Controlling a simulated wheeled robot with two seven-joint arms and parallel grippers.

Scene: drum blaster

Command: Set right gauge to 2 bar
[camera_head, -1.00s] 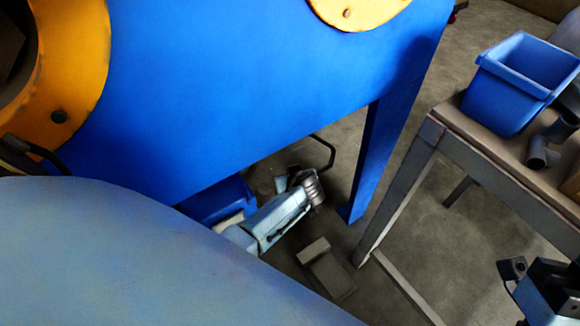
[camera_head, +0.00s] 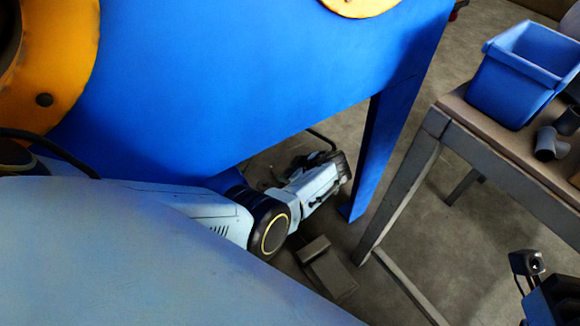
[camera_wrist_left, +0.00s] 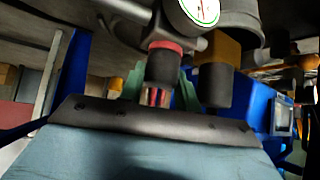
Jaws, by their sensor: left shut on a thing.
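In the left wrist view, a round white-faced gauge (camera_wrist_left: 195,10) is cut off by the top edge, and its reading cannot be made out. Below and left of it is a black knob (camera_wrist_left: 161,68) with a red collar. My left gripper (camera_wrist_left: 158,92) has its green fingers on either side of this knob and is shut on it. In the head view my left arm reaches under the blue machine (camera_head: 240,80), and the fingertips cannot be made out there. Part of my right arm shows at the lower right, with its fingers not visible.
A second knob, black with a yellow top (camera_wrist_left: 214,85), hangs close to the right of the held one. In the head view a machine leg (camera_head: 378,150) stands just right of my left arm. A table with a blue bin (camera_head: 520,75) is at the right.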

